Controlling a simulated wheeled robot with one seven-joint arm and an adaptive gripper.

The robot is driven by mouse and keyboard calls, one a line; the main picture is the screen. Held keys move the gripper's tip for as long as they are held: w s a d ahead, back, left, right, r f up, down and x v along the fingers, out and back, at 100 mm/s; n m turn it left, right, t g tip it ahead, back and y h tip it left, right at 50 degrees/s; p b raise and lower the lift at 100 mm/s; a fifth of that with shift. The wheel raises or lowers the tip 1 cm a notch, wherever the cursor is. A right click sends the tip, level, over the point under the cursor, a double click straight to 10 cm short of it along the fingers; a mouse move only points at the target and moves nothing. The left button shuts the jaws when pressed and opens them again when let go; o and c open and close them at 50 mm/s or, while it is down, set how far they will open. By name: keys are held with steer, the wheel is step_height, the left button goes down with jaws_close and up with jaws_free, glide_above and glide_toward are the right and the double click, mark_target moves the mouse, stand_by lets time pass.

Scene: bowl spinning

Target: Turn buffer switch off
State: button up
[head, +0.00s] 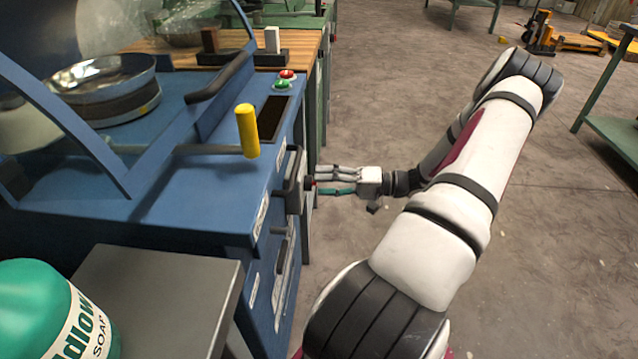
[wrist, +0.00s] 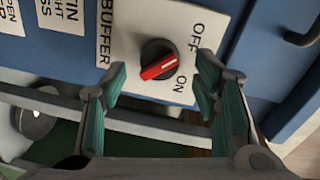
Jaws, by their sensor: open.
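The buffer switch (wrist: 158,60) is a round black knob with a red grip bar, on a white plate (wrist: 122,48) marked BUFFER, OFF and ON. The red bar lies slanted, its right end a little higher; I cannot tell for sure which mark it points to. My gripper (wrist: 160,82) is open, with one teal-padded finger on each side of the knob and visible gaps to it. In the head view, my gripper (head: 320,180) reaches left to the front face of the blue machine, at the small dark and red knob (head: 310,183). Contact is not visible.
The blue machine (head: 190,210) has a yellow handle (head: 247,130), red and green buttons (head: 284,80) and a dark front handle (head: 293,180) close to my gripper. A metal bowl (head: 105,88) sits inside. Open floor (head: 380,60) lies right.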

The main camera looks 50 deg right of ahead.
steer(key=v, duration=1)
steer(key=shift+f, duration=0.1)
